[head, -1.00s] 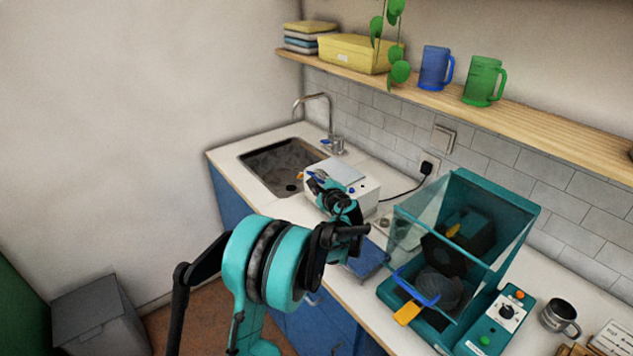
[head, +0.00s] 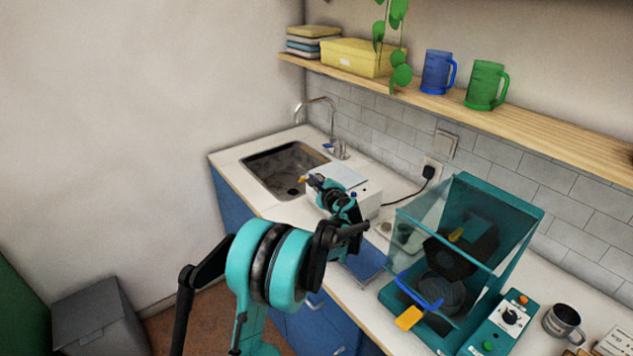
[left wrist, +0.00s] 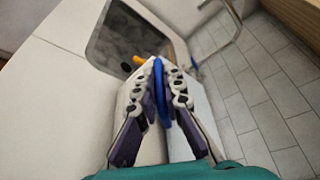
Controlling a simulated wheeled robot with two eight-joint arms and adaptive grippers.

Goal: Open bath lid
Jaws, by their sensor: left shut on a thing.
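The bath (head: 370,200) is a white box on the counter beside the sink, with a pale flat lid (head: 350,175) on top. My left gripper (head: 315,182) is at the lid's left side, above the box. In the left wrist view my left gripper (left wrist: 160,82) is shut on a blue handle (left wrist: 159,100), which stands between its two fingers. A small orange part (left wrist: 139,60) shows just past the fingertips. My arm hides the front of the bath in the head view. My right gripper is not in view.
The sink (head: 285,168) with its tap (head: 333,115) lies left of the bath. A teal cabinet with a clear front (head: 470,235) stands to the right, with a metal mug (head: 562,322) beyond it. A shelf (head: 530,125) runs above.

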